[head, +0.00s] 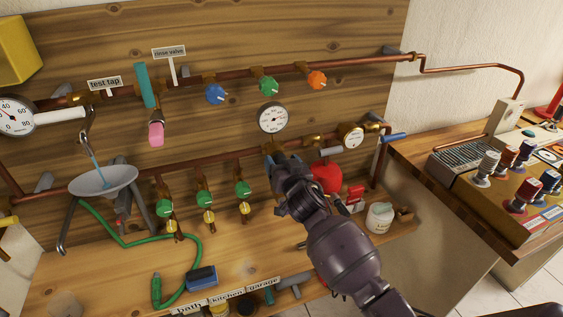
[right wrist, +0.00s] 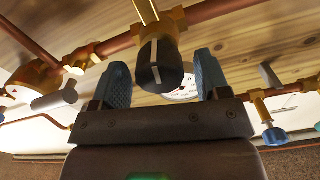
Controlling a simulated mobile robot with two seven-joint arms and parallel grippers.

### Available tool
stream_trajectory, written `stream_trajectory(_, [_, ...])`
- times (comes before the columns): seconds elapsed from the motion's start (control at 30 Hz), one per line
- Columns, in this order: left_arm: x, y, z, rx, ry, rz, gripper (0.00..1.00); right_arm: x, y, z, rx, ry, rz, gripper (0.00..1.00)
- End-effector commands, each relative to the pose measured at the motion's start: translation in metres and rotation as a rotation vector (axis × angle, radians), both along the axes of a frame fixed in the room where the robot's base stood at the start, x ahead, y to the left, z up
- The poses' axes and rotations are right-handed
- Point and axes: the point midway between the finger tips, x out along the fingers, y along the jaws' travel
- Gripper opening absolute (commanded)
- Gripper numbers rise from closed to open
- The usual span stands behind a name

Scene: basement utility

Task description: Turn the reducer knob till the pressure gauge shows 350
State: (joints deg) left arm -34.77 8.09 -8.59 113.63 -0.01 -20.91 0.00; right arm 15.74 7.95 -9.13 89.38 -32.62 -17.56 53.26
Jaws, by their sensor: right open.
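The reducer knob (right wrist: 160,66) is black with a white mark, on a brass body, and shows in the right wrist view. My right gripper (right wrist: 162,72) is open, with one blue finger on each side of the knob and a gap to each. In the head view my right gripper (head: 281,160) is at the lower copper pipe and hides the knob. A round white gauge (head: 272,118) sits on the board just above it; its reading is too small to tell. Part of a white dial (right wrist: 184,92) shows behind the knob. My left gripper is not in view.
A brass gauge (head: 352,136) and a red vessel (head: 327,177) are right of my gripper. Green knobs (head: 204,199) hang from the lower pipe at left. A control panel stands at right.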

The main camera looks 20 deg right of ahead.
Motion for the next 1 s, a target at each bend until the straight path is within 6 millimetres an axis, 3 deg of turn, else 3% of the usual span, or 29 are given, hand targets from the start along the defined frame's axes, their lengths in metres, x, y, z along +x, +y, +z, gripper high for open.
stream_trajectory(0.4, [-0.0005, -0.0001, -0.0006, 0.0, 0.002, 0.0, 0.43, 0.0056, 0.0004, 0.0, 0.001, 0.0, 0.0, 0.68])
stream_trajectory(0.7, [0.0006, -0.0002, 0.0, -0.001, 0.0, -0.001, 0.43, 0.0054, 0.0004, 0.0, 0.001, 0.0, 0.0, 0.22])
stream_trajectory(1.0, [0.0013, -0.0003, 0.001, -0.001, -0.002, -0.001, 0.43, 0.0053, 0.0006, 0.0001, -0.031, 0.0, 0.0, 0.2])
